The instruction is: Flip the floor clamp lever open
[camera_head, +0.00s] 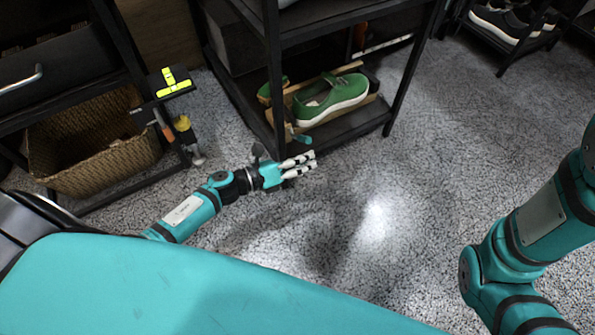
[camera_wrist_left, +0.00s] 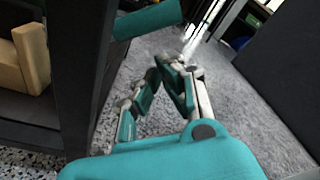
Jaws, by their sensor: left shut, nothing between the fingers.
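A green sneaker (camera_head: 332,98) with a white sole sits on a wooden clamp fixture (camera_head: 349,110) on the bottom shelf of the black rack. A small teal lever handle (camera_head: 301,139) sticks out at the fixture's front, by the rack's front post. In the left wrist view a teal bar (camera_wrist_left: 146,19), which looks like that handle, crosses the top beside the post, and a wooden block (camera_wrist_left: 30,58) shows at left. My left gripper (camera_head: 314,162) is shut and empty, just in front of and below the handle, apart from it. It also shows in the left wrist view (camera_wrist_left: 172,74). My right gripper is out of view.
The black rack's post (camera_head: 275,95) stands close to my left gripper. A wicker basket (camera_head: 95,150) and a black shelf unit are at left. Shoes (camera_head: 500,22) stand on a rack at top right. The speckled floor (camera_head: 420,150) in the middle is clear.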

